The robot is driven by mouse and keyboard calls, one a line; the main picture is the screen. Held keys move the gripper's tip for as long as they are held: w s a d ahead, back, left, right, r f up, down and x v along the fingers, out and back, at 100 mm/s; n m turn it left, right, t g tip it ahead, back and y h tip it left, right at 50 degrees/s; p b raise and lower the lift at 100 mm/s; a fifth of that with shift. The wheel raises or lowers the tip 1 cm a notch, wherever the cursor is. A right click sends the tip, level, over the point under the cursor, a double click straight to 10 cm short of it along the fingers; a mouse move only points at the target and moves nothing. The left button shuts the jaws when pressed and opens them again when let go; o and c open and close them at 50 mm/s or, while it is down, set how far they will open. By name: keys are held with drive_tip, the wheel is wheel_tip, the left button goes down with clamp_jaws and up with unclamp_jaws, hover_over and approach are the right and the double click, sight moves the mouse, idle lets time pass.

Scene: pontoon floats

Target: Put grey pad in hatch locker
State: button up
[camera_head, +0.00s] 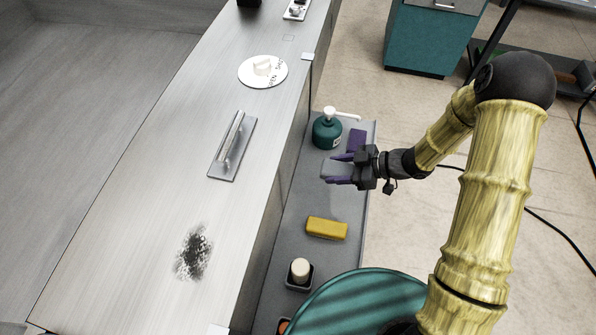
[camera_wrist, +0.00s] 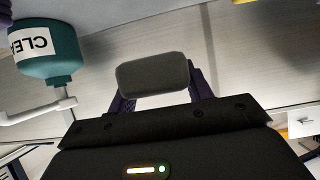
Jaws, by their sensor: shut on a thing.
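My gripper (camera_head: 340,171) has purple fingers and is shut on the grey pad (camera_wrist: 153,77), a small dark-grey block with rounded edges. In the head view the grey pad (camera_head: 334,170) shows between the fingers, over the narrow grey shelf beside the deck. I cannot tell its exact height above the shelf. A round white hatch lid (camera_head: 278,76) with a raised knob and lettering lies on the silver deck, up and left of my gripper. It looks closed. The inside of the locker is hidden.
On the shelf (camera_head: 296,228) are a teal bottle (camera_head: 327,131) with a white spout, a purple block (camera_head: 357,139), a yellow block (camera_head: 327,228) and a cream-topped item (camera_head: 300,269). A metal handle plate (camera_head: 223,168) and a dark smudge (camera_head: 194,252) are on the deck.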

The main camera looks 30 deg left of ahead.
drive_tip(key=shift+w+m+t, duration=0.45)
drive_tip(key=shift+m+t, duration=0.15)
drive_tip(key=shift+t, duration=0.1)
drive_tip(key=w+d+f+m+t+h, duration=0.3)
drive_tip(key=w+d+m+t, duration=0.7)
drive_tip(key=m, duration=0.1)
drive_tip(key=d+f+m+t+h, duration=0.1)
drive_tip(key=d+m+h, duration=0.3)
drive_tip(key=d, duration=0.4)
drive_tip(key=w+d+f+m+t+h, duration=0.1)
drive_tip(key=d+m+h, duration=0.3)
drive_tip(key=d, duration=0.5)
drive_tip(key=shift+f+t+h, duration=0.25)
drive_tip(key=shift+t+h, duration=0.15)
drive_tip(key=shift+t, duration=0.4)
drive_tip(key=shift+d, duration=0.15)
